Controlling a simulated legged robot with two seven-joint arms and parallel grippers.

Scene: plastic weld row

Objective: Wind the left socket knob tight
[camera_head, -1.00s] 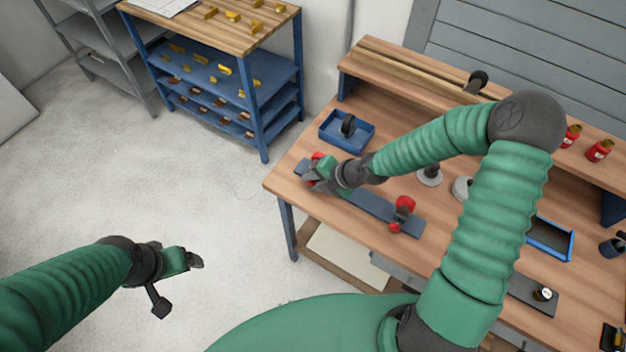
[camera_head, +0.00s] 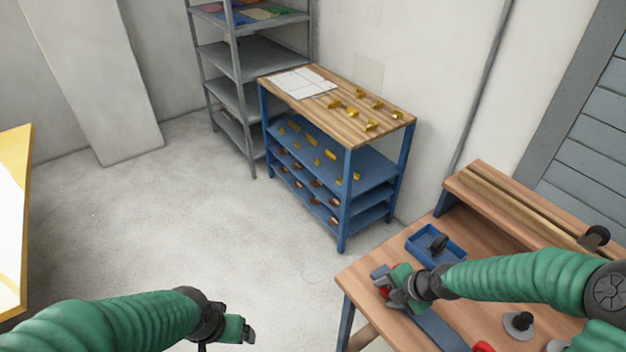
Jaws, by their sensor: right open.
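A blue-grey bar fixture (camera_head: 436,329) lies along the front left of the workbench. A red knob (camera_head: 384,293) at its left end is mostly hidden by my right gripper (camera_head: 386,285). That gripper is open and at the knob; whether its fingers touch it cannot be told. A second red knob (camera_head: 483,347) shows at the bottom edge, cut off by the frame. My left gripper (camera_head: 246,336) hangs over the floor at the lower middle, away from the bench; its finger gap is not clear.
A blue tray (camera_head: 436,246) with a dark round part stands behind the fixture on the workbench (camera_head: 352,276). A grey disc-based post (camera_head: 519,323) stands right of it. A blue-framed rack (camera_head: 345,190) with yellow parts and a grey shelf (camera_head: 232,62) stand behind. The floor is clear.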

